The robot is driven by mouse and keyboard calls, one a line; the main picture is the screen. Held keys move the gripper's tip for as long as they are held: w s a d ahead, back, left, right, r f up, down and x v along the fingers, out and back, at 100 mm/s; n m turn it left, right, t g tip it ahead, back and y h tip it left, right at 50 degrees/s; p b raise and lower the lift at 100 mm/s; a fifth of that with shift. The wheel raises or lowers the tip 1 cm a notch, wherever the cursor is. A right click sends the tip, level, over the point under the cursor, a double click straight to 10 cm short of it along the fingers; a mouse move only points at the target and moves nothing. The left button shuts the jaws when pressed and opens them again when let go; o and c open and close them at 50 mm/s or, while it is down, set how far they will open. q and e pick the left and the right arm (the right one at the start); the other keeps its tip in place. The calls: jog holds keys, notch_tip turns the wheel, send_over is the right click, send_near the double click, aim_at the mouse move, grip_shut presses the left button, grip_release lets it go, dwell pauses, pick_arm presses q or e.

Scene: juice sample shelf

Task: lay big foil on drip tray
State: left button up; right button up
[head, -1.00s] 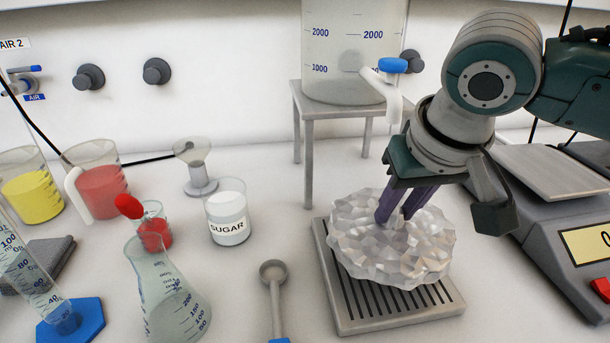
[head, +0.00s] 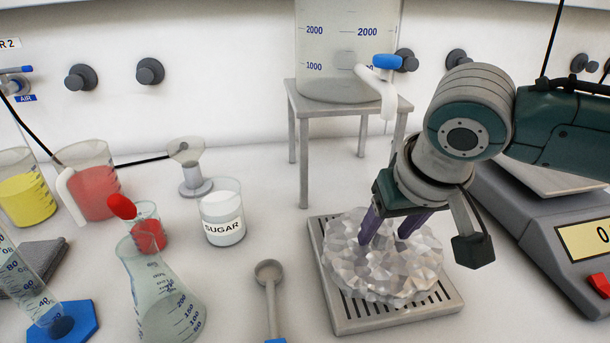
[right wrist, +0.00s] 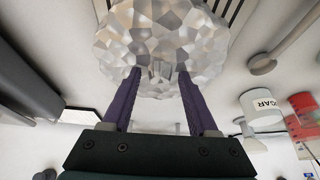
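The big foil (head: 375,268) is a crumpled, faceted silver sheet lying on the drip tray (head: 345,320), a grey slotted tray on the bench. Whether a fingertip still touches the foil I cannot tell. My left gripper is out of view.
A large beaker with a tap (head: 388,75) stands on a grey stand (head: 303,150) behind the tray. A scale (head: 560,240) is close on the right.

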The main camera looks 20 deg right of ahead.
jog(key=shift+r, duration=0.25)
jog(key=p+v, duration=0.3)
jog(key=v, duration=0.8)
jog(key=s+a+f+n+y, duration=0.3)
jog(key=s+a+f+n, duration=0.1)
jog(key=s+a, duration=0.45)
jog(key=s+d+f+h, duration=0.1)
jog(key=s+d+f, duration=0.1)
jog(key=s, duration=0.5)
jog(key=shift+s+d+f+n+g+h, duration=0.2)
jog(key=shift+s+d+n+g+h, duration=0.15)
jog(key=shift+d, duration=0.45)
jog(key=shift+s, duration=0.1)
